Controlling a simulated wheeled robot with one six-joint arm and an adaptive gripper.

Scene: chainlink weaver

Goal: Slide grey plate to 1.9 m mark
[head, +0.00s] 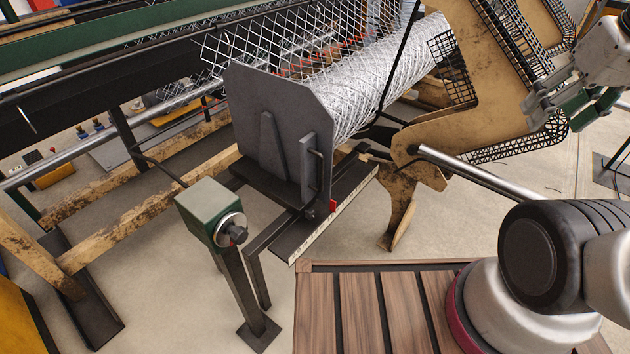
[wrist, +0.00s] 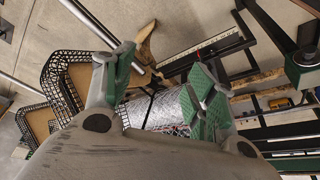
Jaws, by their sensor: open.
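The grey plate (head: 262,118) stands upright against the near end of the rolled wire mesh (head: 375,85), with cut corners and a vertical handle (head: 318,170) on its right side. A small red pointer (head: 333,206) sits at its foot, beside a pale scale strip (head: 335,222) on a dark rail. The scale numbers are too small to read, so I cannot tell the 1.9 m mark. My gripper (head: 555,108) is at the upper right, open and empty, well apart from the plate. In the wrist view the green-padded fingers (wrist: 163,68) are spread, with the mesh roll beyond; I cannot make out the plate there.
A green box with a knob (head: 210,212) stands on a post left of the rail. Tan machine side panels with black lattice edges (head: 485,90) and a steel bar (head: 480,172) lie between my gripper and the plate. A slatted wooden deck (head: 355,310) is in front.

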